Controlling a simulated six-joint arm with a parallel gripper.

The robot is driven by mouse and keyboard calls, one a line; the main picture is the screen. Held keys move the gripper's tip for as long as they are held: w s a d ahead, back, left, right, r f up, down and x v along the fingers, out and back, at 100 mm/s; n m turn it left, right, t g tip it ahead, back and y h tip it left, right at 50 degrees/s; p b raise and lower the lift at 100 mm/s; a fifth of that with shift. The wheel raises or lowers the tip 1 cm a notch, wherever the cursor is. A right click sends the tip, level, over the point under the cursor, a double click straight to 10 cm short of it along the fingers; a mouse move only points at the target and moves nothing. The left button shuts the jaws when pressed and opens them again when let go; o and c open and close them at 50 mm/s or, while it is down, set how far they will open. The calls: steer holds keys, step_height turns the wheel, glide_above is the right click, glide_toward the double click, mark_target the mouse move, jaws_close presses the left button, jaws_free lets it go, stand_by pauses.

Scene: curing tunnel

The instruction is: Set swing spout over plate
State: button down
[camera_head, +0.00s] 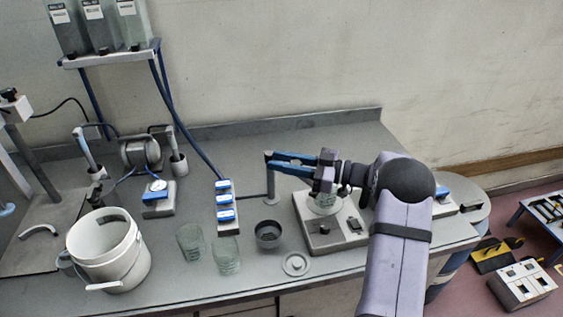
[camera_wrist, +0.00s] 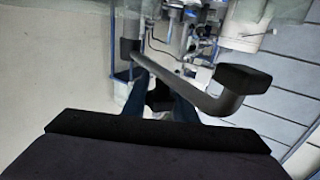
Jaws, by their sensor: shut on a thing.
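The grey swing spout in the wrist view (camera_wrist: 185,80) is a bent bar with a dark collar at one end and a black block at the other. My gripper (camera_head: 276,162) reaches left from the wrist to the top of the upright post (camera_head: 270,184). The box-shaped plate (camera_head: 350,226) stands below and right of the fingertips, under my wrist.
A dark cup (camera_head: 268,235), a small round lid (camera_head: 295,264) and two glass beakers (camera_head: 191,241) (camera_head: 226,255) stand left of the plate. A blue-switched block (camera_head: 225,207) is behind them. A white bucket (camera_head: 108,251) is at the left. Bare bench lies along the back.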

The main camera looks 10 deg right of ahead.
steer(key=c, duration=1.4)
jaws_free()
steer(key=shift+c, duration=0.2)
steer(key=b+v, duration=0.2)
steer(key=v, duration=0.5)
steer(key=shift+b, duration=0.3)
steer(key=shift+s+d, duration=0.1)
